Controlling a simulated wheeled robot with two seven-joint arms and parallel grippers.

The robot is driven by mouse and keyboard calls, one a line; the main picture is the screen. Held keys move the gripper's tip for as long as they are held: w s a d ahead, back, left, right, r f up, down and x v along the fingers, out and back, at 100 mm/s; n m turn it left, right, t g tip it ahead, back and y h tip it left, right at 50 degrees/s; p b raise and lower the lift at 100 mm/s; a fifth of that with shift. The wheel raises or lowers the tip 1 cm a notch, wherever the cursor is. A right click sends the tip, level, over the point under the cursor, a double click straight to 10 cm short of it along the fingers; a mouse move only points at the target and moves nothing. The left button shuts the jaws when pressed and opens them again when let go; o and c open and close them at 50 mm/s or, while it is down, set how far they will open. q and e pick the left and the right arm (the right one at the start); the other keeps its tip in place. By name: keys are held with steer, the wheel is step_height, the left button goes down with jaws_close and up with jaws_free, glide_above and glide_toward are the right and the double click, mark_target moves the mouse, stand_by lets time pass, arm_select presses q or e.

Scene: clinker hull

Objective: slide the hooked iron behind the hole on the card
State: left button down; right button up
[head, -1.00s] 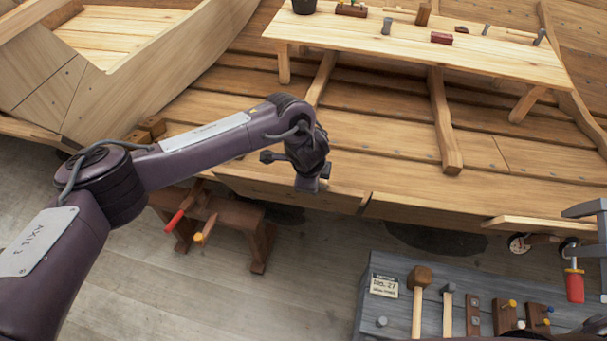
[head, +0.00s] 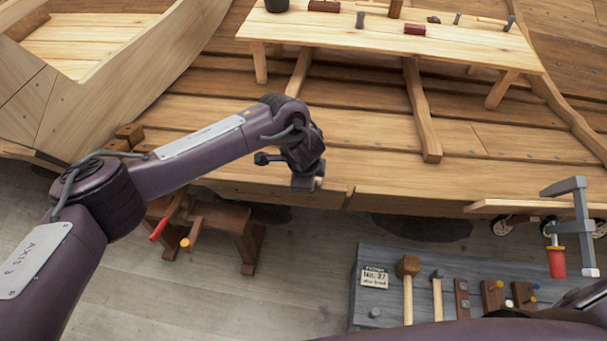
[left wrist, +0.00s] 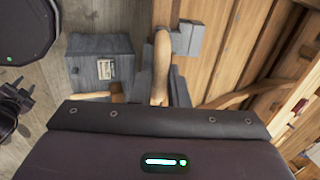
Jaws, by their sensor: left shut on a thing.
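The card (head: 374,278) lies at the left end of a grey bench; I read "No. 27", the smaller line is unclear. It also shows in the left wrist view (left wrist: 105,68). My left gripper (head: 307,182) is shut at the near edge of the wooden hull planks (head: 330,194). In the left wrist view it holds a tool with a tan wooden handle (left wrist: 161,65) and grey metal head (left wrist: 187,38), seemingly the hooked iron. The hole cannot be made out. A dark jointed part (left wrist: 18,98) may be my right gripper; its jaws are unclear.
The grey bench (head: 390,258) bears a mallet (head: 407,268), a hammer (head: 437,280) and pegged blocks. A clamp with red handle (head: 557,262) stands at right. A low trestle (head: 230,220) with clamps stands below my arm. A plank table (head: 400,42) carries small items.

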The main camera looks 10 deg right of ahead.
arm_select(q)
steer(key=shift+s+d, duration=0.15)
steer(key=shift+d, duration=0.25)
steer(key=shift+r, duration=0.1)
stand_by(0.4)
steer(key=c, duration=1.3)
jaws_free()
steer(key=shift+a, duration=0.1)
